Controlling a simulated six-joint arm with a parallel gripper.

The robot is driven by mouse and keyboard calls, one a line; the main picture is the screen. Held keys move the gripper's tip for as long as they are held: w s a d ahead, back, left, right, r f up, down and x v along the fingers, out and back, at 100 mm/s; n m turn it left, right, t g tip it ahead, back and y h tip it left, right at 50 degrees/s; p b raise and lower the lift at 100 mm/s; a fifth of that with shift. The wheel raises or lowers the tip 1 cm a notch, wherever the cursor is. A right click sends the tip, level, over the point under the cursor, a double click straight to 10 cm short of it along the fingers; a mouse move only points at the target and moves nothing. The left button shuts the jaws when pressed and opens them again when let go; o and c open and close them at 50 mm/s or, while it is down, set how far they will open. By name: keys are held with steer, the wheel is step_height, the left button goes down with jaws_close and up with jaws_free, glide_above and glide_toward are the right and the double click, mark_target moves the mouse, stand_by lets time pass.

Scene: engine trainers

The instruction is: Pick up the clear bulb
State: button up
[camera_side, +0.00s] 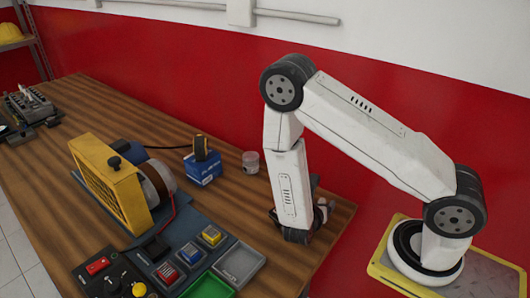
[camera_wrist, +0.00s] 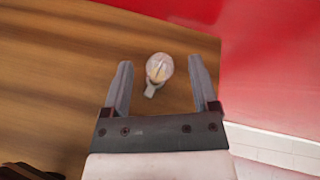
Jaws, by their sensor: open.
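The clear bulb (camera_wrist: 158,70) shows in the wrist view on the wooden table, near the table's edge. It has a rounded see-through top and a small pale base pointing down and left. My gripper (camera_wrist: 160,75) is open, with one finger on each side of the bulb in the picture. Neither finger appears to touch it. In the side view, my gripper (camera_side: 318,215) is low over the near right end of the table.
The wooden table (camera_side: 100,105) runs along a red wall. A yellow engine trainer (camera_side: 110,185) stands left of my arm, with a blue box (camera_side: 203,168) and a small clear cup (camera_side: 251,162) behind. A grey tray (camera_side: 240,264) and a green tray (camera_side: 208,286) lie in front.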

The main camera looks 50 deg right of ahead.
steer(key=shift+w+d+f, duration=0.1)
steer(key=shift+d+f, duration=0.15)
steer(key=shift+d, duration=0.45)
jaws_close()
